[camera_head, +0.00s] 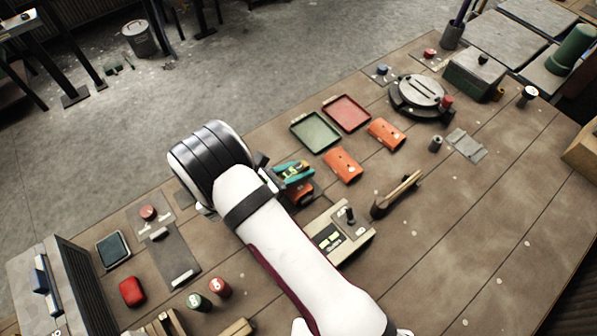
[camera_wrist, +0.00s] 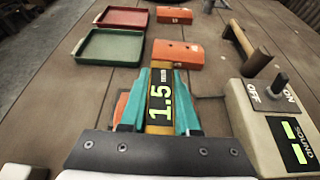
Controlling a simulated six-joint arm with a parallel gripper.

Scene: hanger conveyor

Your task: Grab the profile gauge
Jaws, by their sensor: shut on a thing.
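The profile gauge (camera_wrist: 160,97) is a narrow brass-coloured piece with a black face reading "1.5 mm". In the wrist view it stands between the two teal fingers of my gripper (camera_wrist: 161,104), which press on its left and right sides. In the head view the gauge (camera_head: 294,171) shows as a small black and yellow strip between the teal fingers of my gripper (camera_head: 295,171). My gripper is shut on it. An orange block (camera_head: 302,192) lies just below it, partly hidden by the fingers. I cannot tell whether the gauge touches the block or the table.
A control box (camera_wrist: 275,125) with an ON/OFF lever stands close to the right of my gripper. Two more orange blocks (camera_head: 343,165) (camera_head: 386,133), a green tray (camera_head: 315,132) and a red tray (camera_head: 347,113) lie beyond.

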